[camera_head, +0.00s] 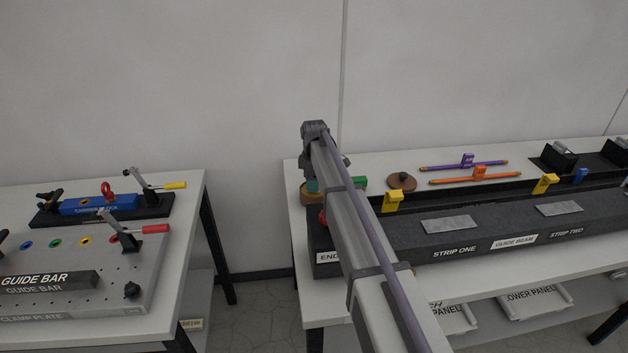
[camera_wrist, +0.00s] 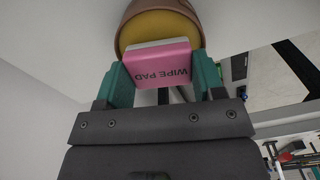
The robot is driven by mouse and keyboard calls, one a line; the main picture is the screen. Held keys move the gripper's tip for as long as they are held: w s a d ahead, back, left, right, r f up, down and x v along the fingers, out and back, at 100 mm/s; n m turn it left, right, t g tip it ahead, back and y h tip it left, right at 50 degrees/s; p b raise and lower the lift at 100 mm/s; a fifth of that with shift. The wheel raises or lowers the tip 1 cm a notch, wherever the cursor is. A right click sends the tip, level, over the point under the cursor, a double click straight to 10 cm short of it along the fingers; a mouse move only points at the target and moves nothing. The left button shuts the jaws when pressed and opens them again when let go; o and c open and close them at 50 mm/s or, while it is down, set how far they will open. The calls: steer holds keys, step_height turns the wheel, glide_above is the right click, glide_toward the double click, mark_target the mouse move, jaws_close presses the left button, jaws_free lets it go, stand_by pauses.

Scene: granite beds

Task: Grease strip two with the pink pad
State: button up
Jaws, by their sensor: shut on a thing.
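The pink pad (camera_wrist: 163,64), lettered WIPE PAD, is held between the teal fingers of my gripper (camera_wrist: 160,75) in the wrist view. Just beyond it is a round brown pot (camera_wrist: 126,28) with a yellow filling (camera_wrist: 160,26). The pad overlaps the filling in the picture; I cannot tell whether they touch. In the head view my arm hides the pad and most of the gripper, at the left end of the right bench. Strip two (camera_head: 558,208) is a grey plate on the black guide beam's right part, above its printed name.
Strip one (camera_head: 450,223) lies left of strip two. Behind lie a brown lid (camera_head: 401,183), a purple rod (camera_head: 440,166) and an orange rod (camera_head: 495,177). A separate bench (camera_head: 190,240) stands left.

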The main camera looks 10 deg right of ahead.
steer(key=shift+f+b, duration=0.55)
steer(key=shift+f, duration=0.05)
steer(key=o, duration=1.1)
steer(key=shift+c, duration=0.2)
steer(key=c, duration=0.3)
steer(key=shift+c, duration=0.2)
steer(key=shift+r, duration=0.25)
steer(key=shift+c, duration=0.4)
steer(key=c, duration=0.6)
steer(key=shift+f, duration=0.1)
steer(key=shift+c, duration=0.2)
